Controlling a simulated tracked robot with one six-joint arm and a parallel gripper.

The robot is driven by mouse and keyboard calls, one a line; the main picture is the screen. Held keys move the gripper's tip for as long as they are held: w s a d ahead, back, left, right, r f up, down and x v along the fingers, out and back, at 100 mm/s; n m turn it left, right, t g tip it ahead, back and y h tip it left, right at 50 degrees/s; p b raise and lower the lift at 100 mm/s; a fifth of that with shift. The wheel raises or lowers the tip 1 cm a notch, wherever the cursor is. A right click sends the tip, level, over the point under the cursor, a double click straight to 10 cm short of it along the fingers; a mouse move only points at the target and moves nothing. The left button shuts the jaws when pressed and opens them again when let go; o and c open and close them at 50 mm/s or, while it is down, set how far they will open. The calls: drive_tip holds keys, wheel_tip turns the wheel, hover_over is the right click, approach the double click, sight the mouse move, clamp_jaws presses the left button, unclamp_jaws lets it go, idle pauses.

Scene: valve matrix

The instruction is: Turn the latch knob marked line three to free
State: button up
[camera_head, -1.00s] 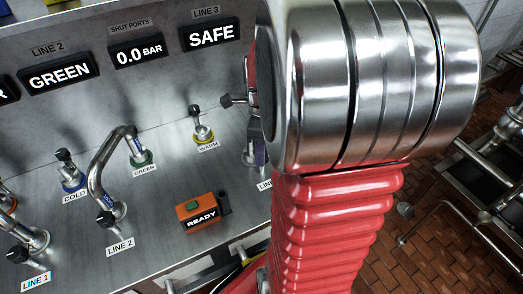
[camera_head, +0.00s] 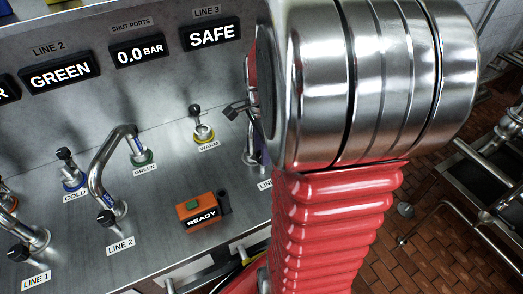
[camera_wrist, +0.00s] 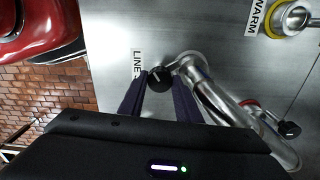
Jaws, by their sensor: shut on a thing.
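The line three latch knob (camera_wrist: 160,80) is a small round black knob with a pale mark on its face, in the middle of the wrist view. It sits at the foot of a bent steel pipe (camera_wrist: 222,103), beside a partly covered "LINE" label (camera_wrist: 137,63). My gripper (camera_wrist: 159,88) has its two dark purple fingers on either side of the knob and is shut on it. In the head view my arm hides the knob; only a bit of purple finger (camera_head: 257,150) shows. The LINE 3 display (camera_head: 211,36) reads SAFE.
The warm port (camera_head: 203,133) stands left of my arm. An orange box (camera_head: 197,212) reading READY is on the front of the panel. The line 2 pipe (camera_head: 97,180) arches to the green port. A red-ringed port (camera_wrist: 249,103) lies right of the pipe.

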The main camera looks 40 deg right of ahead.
drive_tip(key=n, duration=0.5)
drive_tip(key=shift+w+n, duration=0.1)
drive_tip(key=shift+n, duration=0.2)
drive_tip(key=n, duration=0.5)
drive_tip(key=shift+d+r+n, duration=0.1)
drive_tip(key=shift+n, duration=0.3)
drive_tip(key=shift+w, duration=0.1)
drive_tip(key=o, duration=1.1)
drive_tip(key=shift+c, duration=0.2)
wheel_tip(320, 180, up, 14)
drive_tip(key=shift+f, duration=0.2)
